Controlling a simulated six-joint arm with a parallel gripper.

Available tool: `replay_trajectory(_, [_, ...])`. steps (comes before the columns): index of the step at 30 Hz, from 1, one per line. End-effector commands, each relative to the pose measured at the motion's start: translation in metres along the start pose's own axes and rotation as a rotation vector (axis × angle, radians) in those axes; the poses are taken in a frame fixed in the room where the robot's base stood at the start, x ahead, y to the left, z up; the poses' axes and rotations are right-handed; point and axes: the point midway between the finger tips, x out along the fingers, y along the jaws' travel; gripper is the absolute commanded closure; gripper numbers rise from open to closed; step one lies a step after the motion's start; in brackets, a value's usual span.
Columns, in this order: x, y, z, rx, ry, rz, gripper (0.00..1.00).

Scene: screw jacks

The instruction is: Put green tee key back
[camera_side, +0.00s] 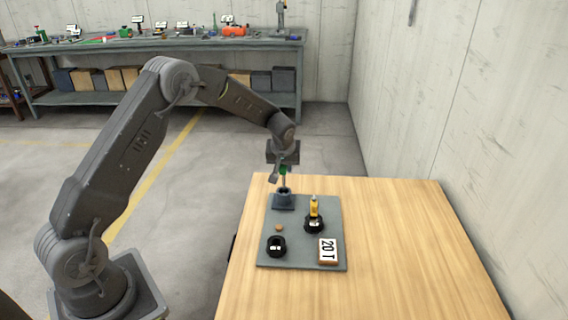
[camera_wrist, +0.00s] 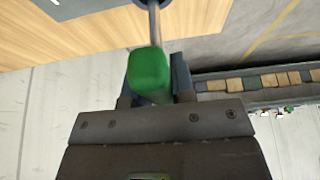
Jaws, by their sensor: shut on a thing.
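My gripper (camera_side: 283,168) is above the back left part of the grey board (camera_side: 330,262) on the wooden table. It is shut on the green tee key (camera_wrist: 149,72), whose green handle and steel shaft show close up in the wrist view. In the side view the tee key (camera_side: 284,171) hangs upright, its shaft pointing down at a dark blue-grey holder (camera_side: 284,201). The lower end of the shaft meets the top of the holder in this view; I cannot tell how deep it is inside.
On the board stand a black jack with a yellow top (camera_side: 314,212), another black round piece (camera_side: 276,246), a small orange-brown knob (camera_side: 279,228) and a "20 T" sign (camera_side: 327,250). The table's right side is clear. A cluttered workbench (camera_side: 160,44) stands far behind.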

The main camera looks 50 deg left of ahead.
Motion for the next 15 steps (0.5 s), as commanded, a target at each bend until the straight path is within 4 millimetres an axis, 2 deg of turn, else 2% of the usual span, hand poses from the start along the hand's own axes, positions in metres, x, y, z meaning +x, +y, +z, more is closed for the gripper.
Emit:
replay_trajectory(11, [0.0077,0.0003,0.0031,0.000,0.001,0.002,1.00])
replay_trajectory(12, [0.0075,0.0003,0.0029,0.000,0.001,0.002,0.74])
replay_trajectory(15, [0.0075,0.0003,0.0030,0.000,0.001,0.001,0.64])
